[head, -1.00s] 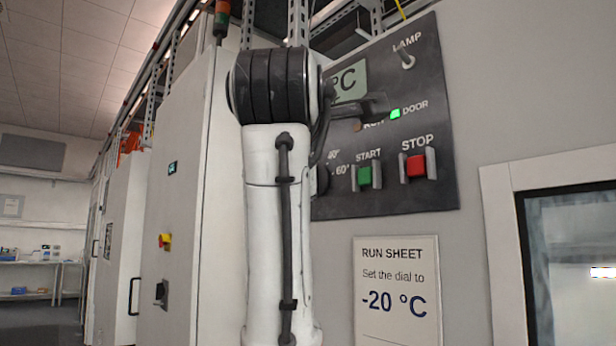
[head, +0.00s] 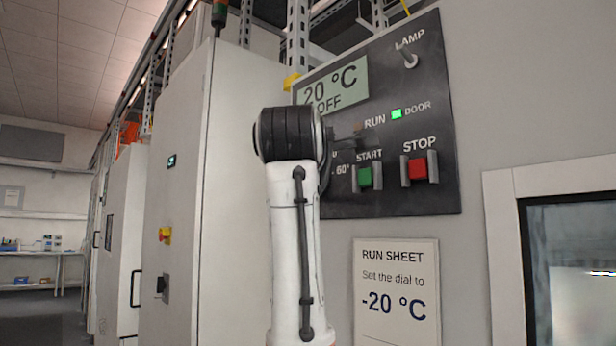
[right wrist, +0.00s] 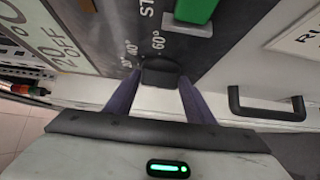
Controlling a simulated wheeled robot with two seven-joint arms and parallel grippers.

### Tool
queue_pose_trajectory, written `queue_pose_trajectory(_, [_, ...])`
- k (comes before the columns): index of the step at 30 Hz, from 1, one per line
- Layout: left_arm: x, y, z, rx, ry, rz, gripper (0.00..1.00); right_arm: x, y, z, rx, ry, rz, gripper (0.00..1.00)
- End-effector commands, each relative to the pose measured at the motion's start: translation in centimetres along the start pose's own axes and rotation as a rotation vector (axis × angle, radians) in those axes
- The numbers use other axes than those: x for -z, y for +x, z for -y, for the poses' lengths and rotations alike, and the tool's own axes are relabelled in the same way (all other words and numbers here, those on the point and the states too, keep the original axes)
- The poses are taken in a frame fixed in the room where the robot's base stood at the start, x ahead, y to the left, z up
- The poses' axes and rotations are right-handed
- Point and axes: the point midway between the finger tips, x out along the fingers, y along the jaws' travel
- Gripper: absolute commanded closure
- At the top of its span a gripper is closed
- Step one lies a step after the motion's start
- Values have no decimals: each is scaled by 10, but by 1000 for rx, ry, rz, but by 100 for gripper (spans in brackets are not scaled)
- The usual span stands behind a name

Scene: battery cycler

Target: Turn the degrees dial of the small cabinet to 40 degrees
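The degrees dial is a black knob (right wrist: 160,73) on the dark control panel (head: 420,110). In the right wrist view it shows with white marks beside it, 60° and 40° among them. My right gripper (right wrist: 159,80) is at the dial, with one purple-grey finger on each side. The fingers look open, with their tips close to the dial's sides; I cannot tell if they touch. In the head view my right arm hides the dial. The panel's display (head: 333,88) reads 20 °C and OFF, its left end close to the frame. My left gripper is not in view.
The green START button (head: 365,177), red STOP button (head: 417,169) and lamp switch (head: 410,60) are on the same panel. The DOOR light (head: 396,114) is green. A run sheet (head: 396,293) below says -20 °C. A black handle (right wrist: 268,105) shows beside my gripper.

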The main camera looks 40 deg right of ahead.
Motion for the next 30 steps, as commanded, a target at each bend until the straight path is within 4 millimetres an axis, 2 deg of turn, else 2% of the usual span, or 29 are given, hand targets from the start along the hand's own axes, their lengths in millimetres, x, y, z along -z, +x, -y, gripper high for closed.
queue_pose_trajectory(2, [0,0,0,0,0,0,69,0,0,0,2,0,0,73])
queue_pose_trajectory(14, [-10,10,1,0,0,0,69,0,0,6,-59,62,1,73])
queue_pose_trajectory(24, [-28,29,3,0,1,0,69,1,1,10,-240,240,0,73])
queue_pose_trajectory(30, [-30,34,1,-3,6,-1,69,2,2,11,-346,346,1,73])
